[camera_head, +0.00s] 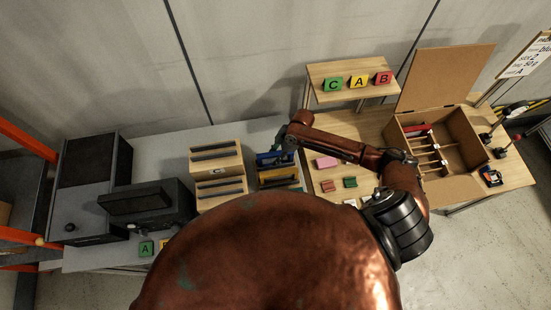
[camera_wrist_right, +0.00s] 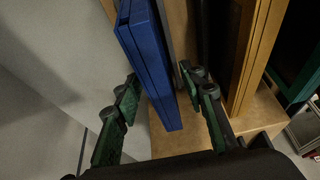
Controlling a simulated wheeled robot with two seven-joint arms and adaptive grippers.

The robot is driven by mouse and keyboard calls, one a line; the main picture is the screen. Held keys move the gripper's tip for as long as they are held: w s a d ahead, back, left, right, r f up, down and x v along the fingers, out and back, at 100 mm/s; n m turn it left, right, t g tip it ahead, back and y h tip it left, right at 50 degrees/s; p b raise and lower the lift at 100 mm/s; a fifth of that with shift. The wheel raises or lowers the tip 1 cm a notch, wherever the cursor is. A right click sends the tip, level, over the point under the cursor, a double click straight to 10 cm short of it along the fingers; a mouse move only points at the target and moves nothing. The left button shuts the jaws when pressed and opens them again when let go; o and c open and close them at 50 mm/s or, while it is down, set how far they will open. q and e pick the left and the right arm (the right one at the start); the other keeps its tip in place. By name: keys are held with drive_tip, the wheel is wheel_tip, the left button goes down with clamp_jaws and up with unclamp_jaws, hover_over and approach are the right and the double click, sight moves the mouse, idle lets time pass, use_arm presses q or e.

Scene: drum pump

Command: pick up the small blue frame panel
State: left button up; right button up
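The small blue frame panel (camera_wrist_right: 148,60) stands on edge in a wooden rack (camera_wrist_right: 190,140) in the right wrist view. In the head view a blue piece (camera_head: 266,159) shows at the rack, partly covered by my right arm. My right gripper (camera_wrist_right: 160,85) is open, with its green-padded fingers on either side of the panel's near end. A gap shows on the left of the panel; on the right the finger is close, and I cannot tell if it touches. In the head view the right gripper (camera_head: 286,146) is small and partly hidden. My left gripper is not in view.
A yellow panel (camera_wrist_right: 256,55) stands close to the right of the fingers. Wooden racks with grey panels (camera_head: 216,158) stand to the left. The wooden table holds pink, red and green blocks (camera_head: 327,162) and an open cardboard box (camera_head: 463,185). A shelf carries cards C, A, B (camera_head: 358,82).

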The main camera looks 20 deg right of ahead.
clamp_jaws()
idle(0.4)
